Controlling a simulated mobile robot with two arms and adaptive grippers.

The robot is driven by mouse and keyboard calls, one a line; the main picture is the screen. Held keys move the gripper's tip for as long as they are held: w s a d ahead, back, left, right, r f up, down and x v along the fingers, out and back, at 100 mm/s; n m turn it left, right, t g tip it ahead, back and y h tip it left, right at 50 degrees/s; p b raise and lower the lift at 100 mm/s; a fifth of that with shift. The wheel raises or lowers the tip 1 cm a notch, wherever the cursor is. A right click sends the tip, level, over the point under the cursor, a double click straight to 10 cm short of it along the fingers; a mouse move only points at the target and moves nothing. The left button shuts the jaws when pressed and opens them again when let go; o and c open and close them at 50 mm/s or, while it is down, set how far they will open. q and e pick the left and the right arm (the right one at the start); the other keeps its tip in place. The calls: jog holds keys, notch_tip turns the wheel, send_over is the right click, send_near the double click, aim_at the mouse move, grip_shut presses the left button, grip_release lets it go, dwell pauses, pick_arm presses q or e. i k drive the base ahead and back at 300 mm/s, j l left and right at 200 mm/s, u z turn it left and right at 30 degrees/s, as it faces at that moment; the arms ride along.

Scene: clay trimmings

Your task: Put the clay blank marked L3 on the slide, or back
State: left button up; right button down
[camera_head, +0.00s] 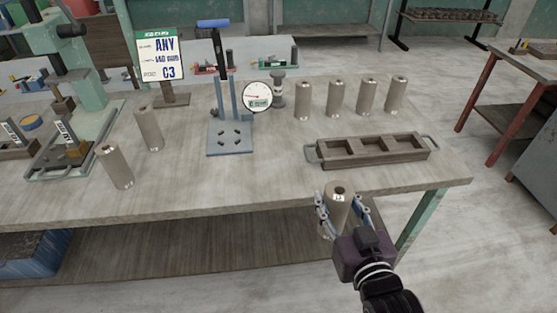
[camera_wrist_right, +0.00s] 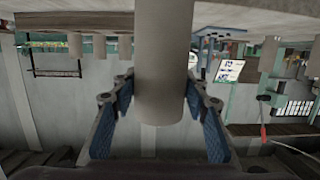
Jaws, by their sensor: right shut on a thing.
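My right gripper (camera_head: 338,205) is shut on a grey-brown clay blank (camera_head: 338,190) in front of the table's front edge, at the right. In the right wrist view the blank (camera_wrist_right: 164,70) stands between the two blue-padded fingers (camera_wrist_right: 160,110). A blue-grey stand (camera_head: 231,138) with a flat holed plate, column and lever is mid-table; I cannot tell whether it is the slide. My left gripper is not in view.
A wooden tray (camera_head: 316,154) with three empty compartments lies near the right end of the table (camera_head: 260,190). Several blanks (camera_head: 335,97) stand behind it; two more (camera_head: 115,167) stand at left. A dial gauge (camera_head: 257,95) and a sign (camera_head: 158,56) stand further back.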

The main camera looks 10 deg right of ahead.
aim_at(58, 154)
jog(key=j+z, duration=0.15)
jog(key=j, duration=1.05)
jog(key=j+z, duration=0.15)
jog(key=j, duration=1)
jog(key=j+z, duration=0.15)
jog(key=j, duration=1.05)
jog(key=k, duration=0.05)
